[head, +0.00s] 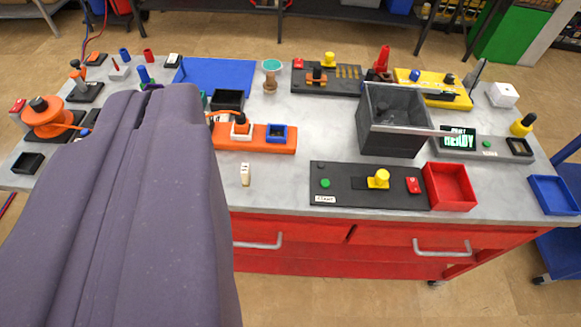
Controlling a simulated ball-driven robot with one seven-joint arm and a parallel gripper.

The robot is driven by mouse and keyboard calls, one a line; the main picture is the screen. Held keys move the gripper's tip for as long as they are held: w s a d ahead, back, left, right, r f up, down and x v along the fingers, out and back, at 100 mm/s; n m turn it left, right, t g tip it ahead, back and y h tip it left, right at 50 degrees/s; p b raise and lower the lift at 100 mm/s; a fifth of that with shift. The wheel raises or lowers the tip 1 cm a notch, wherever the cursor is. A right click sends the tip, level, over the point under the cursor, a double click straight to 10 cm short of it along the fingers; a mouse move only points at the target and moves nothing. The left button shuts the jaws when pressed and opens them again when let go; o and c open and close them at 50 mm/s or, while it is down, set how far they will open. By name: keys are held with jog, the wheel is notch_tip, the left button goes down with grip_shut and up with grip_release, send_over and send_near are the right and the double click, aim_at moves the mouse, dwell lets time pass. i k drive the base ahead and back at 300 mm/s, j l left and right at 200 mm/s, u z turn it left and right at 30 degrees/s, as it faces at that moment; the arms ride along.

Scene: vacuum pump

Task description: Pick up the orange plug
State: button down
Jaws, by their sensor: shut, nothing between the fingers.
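An orange plug-like piece with a dark top (241,124) stands in a white socket on an orange base (271,146), near the middle of the bench. An orange cable runs to its left side. My gripper (147,94), large and dark purple-grey, fills the lower left of the view. Its two fingers lie side by side, shut, with nothing seen between them. In the picture its tip is left of the orange plug and apart from it. It hides part of the bench's left side.
A blue box (277,132) sits on the orange base's right. A dark open bin (392,120) stands further right, with a black panel (340,188) and red tray (449,187) in front. An orange reel (48,117) stands far left.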

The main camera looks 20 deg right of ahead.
aim_at(241, 123)
jog(key=k+l, duration=0.1)
jog(key=i+u, duration=0.1)
jog(key=i, duration=0.75)
jog(key=i+l+u, duration=0.15)
jog(key=i, duration=0.7)
